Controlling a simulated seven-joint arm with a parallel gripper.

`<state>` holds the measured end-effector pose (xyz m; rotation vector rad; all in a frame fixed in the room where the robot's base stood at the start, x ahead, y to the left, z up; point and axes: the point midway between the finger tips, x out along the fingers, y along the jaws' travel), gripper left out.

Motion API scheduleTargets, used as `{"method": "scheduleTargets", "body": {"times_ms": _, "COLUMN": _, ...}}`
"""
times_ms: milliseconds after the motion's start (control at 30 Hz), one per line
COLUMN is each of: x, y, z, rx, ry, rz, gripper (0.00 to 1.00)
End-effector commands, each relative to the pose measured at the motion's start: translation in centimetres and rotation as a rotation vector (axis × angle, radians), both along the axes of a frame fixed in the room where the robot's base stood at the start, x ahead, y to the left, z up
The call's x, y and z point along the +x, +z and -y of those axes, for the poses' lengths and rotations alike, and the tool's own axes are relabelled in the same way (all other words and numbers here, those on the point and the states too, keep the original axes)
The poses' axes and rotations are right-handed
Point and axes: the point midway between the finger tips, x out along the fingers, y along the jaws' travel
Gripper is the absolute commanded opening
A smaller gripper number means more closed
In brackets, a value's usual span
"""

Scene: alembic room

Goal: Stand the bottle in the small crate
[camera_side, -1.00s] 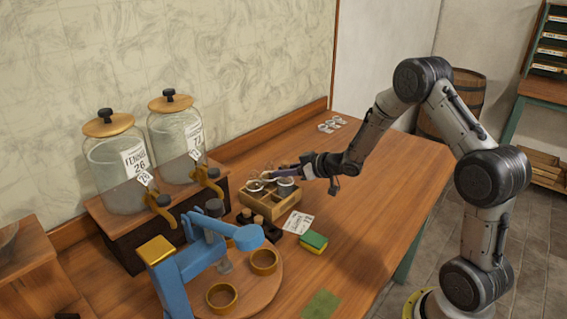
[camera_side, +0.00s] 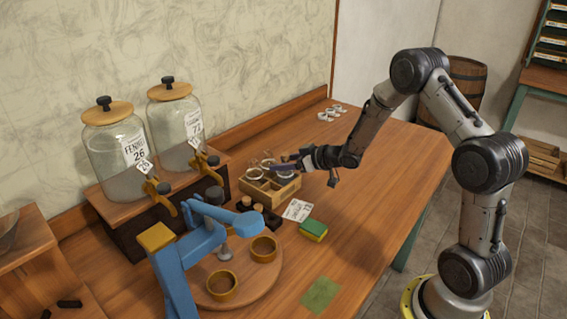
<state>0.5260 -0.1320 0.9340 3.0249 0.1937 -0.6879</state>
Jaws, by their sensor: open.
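The small crate (camera_side: 272,199) is a light wooden box with compartments, standing on the table left of my gripper. Small glass bottles with pale rims are at its back half: one bottle (camera_side: 255,173) at the left and another (camera_side: 285,173) at the right, beneath my fingers. The front compartments look empty. My gripper (camera_side: 283,167) is open and reaches in from the right, over the crate's back right part. Its fingers partly cover the right bottle. I cannot tell whether they touch it, or whether its base rests on the crate floor.
A blue press (camera_side: 180,262) stands by a round board with brass cups (camera_side: 222,285). Large glass jars (camera_side: 115,150) with taps stand behind on a wooden stand. A label card (camera_side: 297,210) and a green-yellow sponge (camera_side: 313,230) lie before the crate.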

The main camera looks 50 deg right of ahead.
Motion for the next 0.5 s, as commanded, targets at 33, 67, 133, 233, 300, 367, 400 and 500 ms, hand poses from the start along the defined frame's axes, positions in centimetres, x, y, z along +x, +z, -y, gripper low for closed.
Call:
{"method": "scheduleTargets", "body": {"times_ms": 33, "x": 0.0, "y": 0.1, "z": 0.0, "rx": 0.0, "ry": 0.0, "rz": 0.001, "gripper": 0.6}}
{"method": "scheduleTargets", "body": {"times_ms": 67, "x": 0.0, "y": 0.3, "z": 0.0, "rx": -0.001, "ry": 0.0, "rz": 0.001, "gripper": 0.6}}
{"method": "scheduleTargets", "body": {"times_ms": 133, "x": -0.3, "y": 0.5, "z": 0.1, "rx": -0.001, "ry": -0.002, "rz": 0.001, "gripper": 0.6}}
{"method": "scheduleTargets", "body": {"times_ms": 233, "x": -1.5, "y": 1.2, "z": 0.3, "rx": -0.002, "ry": -0.001, "rz": 0.001, "gripper": 0.6}}
{"method": "scheduleTargets", "body": {"times_ms": 300, "x": -2.7, "y": 1.7, "z": 0.4, "rx": -0.002, "ry": -0.004, "rz": 0.001, "gripper": 0.6}}
{"method": "scheduleTargets", "body": {"times_ms": 367, "x": -3.9, "y": 2.3, "z": 0.6, "rx": -0.002, "ry": -0.004, "rz": 0.001, "gripper": 0.6}}
{"method": "scheduleTargets", "body": {"times_ms": 400, "x": -4.7, "y": 2.7, "z": 0.7, "rx": -0.002, "ry": -0.004, "rz": 0.001, "gripper": 0.6}}
{"method": "scheduleTargets", "body": {"times_ms": 500, "x": -6.5, "y": 3.6, "z": 1.0, "rx": -0.001, "ry": -0.004, "rz": 0.002, "gripper": 0.6}}
